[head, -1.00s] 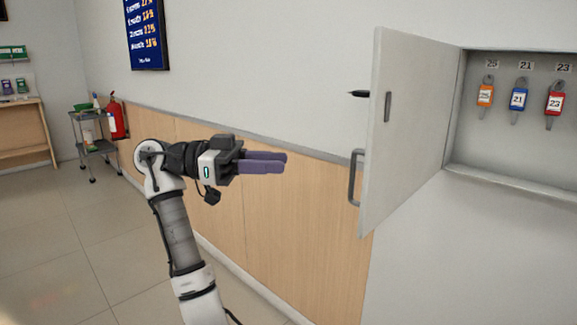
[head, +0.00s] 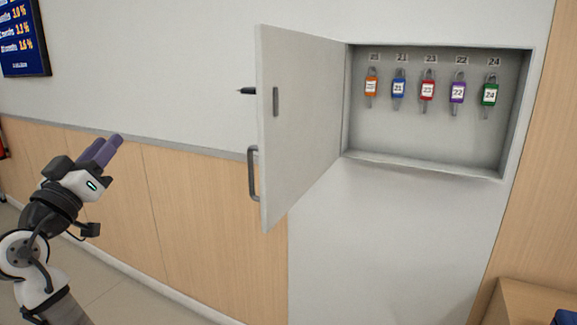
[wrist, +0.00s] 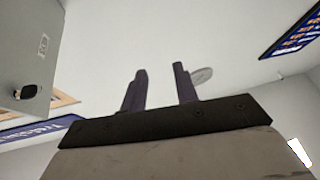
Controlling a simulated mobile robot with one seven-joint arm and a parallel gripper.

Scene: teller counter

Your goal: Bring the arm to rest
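My gripper (head: 108,140) is at the left of the head view, raised and pointing up and to the right. It is well left of the open cabinet door and touches nothing. In the wrist view its two purple fingers (wrist: 159,72) stand apart with nothing between them, and the ceiling lies beyond. My arm is bent at the lower left, and its lower part is out of view.
A grey wall cabinet (head: 430,167) holds several coloured, numbered key tags on hooks. Its door (head: 305,120) stands open toward the room, with a handle (head: 252,173). A wooden surface (head: 520,300) is at lower right. A blue rate board (head: 22,38) hangs upper left.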

